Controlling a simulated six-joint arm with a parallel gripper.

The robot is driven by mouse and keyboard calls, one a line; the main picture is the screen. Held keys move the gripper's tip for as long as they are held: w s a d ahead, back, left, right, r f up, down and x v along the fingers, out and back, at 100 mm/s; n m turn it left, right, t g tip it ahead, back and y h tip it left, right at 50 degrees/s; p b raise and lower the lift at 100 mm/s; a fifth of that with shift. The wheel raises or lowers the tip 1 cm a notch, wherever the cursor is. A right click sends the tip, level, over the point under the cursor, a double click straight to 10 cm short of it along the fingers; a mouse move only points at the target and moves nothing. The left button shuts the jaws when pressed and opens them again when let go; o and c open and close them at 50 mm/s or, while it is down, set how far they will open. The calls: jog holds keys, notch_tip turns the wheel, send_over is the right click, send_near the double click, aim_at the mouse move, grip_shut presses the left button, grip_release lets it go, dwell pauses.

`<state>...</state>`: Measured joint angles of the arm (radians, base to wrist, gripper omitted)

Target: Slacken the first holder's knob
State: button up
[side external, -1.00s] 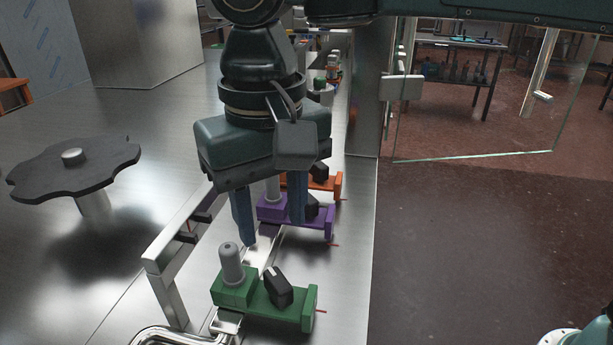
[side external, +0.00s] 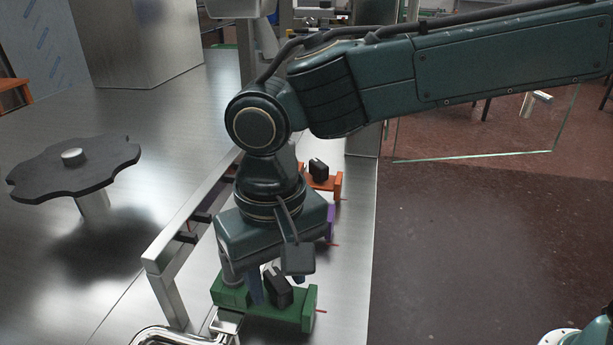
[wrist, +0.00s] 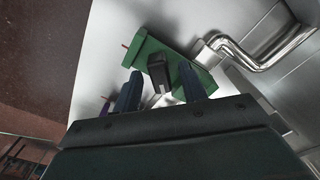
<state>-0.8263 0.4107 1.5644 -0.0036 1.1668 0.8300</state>
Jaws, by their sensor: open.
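The green holder (side external: 262,312) stands nearest the camera on the metal ledge, with a black knob (side external: 278,284) on top. In the wrist view the green holder (wrist: 145,50) carries the knob (wrist: 158,70) upright in front of my fingers. My gripper (side external: 278,290) points down at this holder, its blue fingers on either side of the knob. In the wrist view my gripper (wrist: 160,86) is open, with visible gaps beside the knob. I cannot tell whether either finger touches it. The grey post (side external: 230,274) is partly hidden by my gripper.
An orange holder (side external: 322,182) with its black knob and a mostly hidden purple holder (side external: 331,222) stand behind my gripper. A metal rail (side external: 185,230) runs along the left. A bent shiny pipe (side external: 185,335) lies close in front. A dark scalloped disc (side external: 75,167) stands farther left.

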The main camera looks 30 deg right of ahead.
grip_shut()
